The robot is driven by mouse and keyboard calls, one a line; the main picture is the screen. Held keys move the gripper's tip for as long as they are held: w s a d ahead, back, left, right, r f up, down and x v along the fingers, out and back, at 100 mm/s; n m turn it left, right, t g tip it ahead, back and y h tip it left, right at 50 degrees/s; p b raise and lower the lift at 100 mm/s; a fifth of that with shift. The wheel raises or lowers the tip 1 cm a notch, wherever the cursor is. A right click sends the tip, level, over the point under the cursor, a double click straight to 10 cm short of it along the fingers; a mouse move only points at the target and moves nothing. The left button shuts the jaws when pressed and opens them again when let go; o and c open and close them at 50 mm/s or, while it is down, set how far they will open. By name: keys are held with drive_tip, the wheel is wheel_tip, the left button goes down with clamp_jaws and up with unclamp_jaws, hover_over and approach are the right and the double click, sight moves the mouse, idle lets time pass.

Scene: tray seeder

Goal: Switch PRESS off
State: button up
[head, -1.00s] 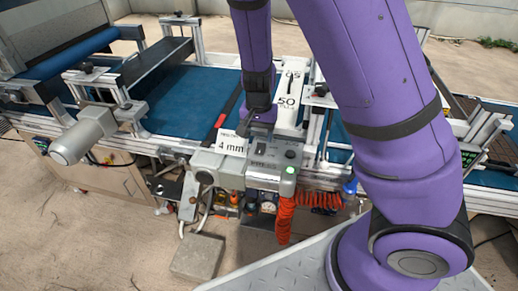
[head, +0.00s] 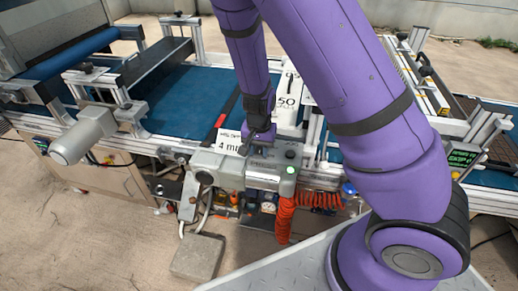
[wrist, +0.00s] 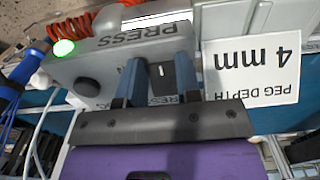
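The grey control box (head: 222,168) labelled PRESS stands at the front of the machine. In the wrist view the box (wrist: 95,62) shows upside down, with a dark switch plate (wrist: 162,78) bearing a small light mark. A green lamp (wrist: 64,47) is lit on the box, and a round black knob (wrist: 87,87) sits near it. My gripper (wrist: 158,60) is open, its two blue-grey fingers on either side of the switch plate. I cannot tell whether they touch it. In the head view my gripper (head: 245,146) is just over the box and hides the switch.
A white "PEG DEPTH 4 mm" card (wrist: 255,68) stands close beside my gripper. A white "50" panel (head: 288,101) stands behind the box. Orange coiled hoses (head: 284,218) hang below it. A blue conveyor belt (head: 185,100) runs behind, and a grey motor (head: 82,138) juts out at left.

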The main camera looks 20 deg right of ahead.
drive_tip(key=shift+c, duration=0.2)
drive_tip(key=shift+w+d+r+g+y, duration=0.1)
drive_tip(key=shift+w+d+g+y, duration=0.1)
drive_tip(key=shift+g+y, duration=0.35)
drive_tip(key=shift+w+d+r+g+y, duration=0.15)
drive_tip(key=shift+g+y, duration=0.35)
drive_tip(key=shift+g, duration=0.25)
drive_tip(key=shift+w+r+g+y, duration=0.15)
drive_tip(key=shift+g+y, duration=0.3)
drive_tip(key=shift+g, duration=0.25)
drive_tip(key=shift+f, duration=0.1)
drive_tip(key=o, duration=0.9)
drive_tip(key=v, duration=1)
drive_tip(key=shift+w+d+r, duration=0.1)
drive_tip(key=shift+w+r, duration=0.05)
drive_tip(key=shift+r, duration=0.2)
drive_tip(key=shift+r, duration=0.1)
